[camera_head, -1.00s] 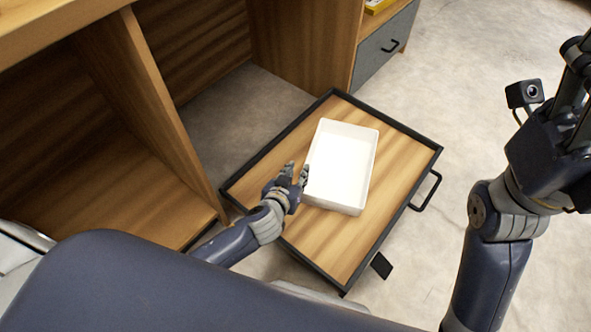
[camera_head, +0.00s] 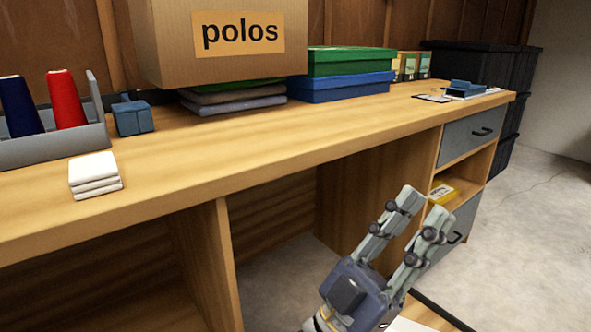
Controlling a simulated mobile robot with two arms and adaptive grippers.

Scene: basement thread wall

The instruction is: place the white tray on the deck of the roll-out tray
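My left gripper (camera_head: 422,210) is at the bottom centre, pointing up and to the right. Its two fingers are apart with nothing between them. Below it, a small part of the roll-out tray's wooden deck (camera_head: 427,315) with its dark edge shows at the bottom border. A white sliver of the white tray (camera_head: 406,326) shows there, beside the gripper's base; the rest is cut off by the frame. My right gripper is out of view.
A long wooden workbench (camera_head: 240,160) runs across the view, bearing a polos box (camera_head: 220,45), blue and green boxes (camera_head: 340,85), thread spools (camera_head: 64,98) and folded white cloths (camera_head: 95,175). Grey drawers (camera_head: 470,135) are at right. Concrete floor (camera_head: 535,225) is clear at right.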

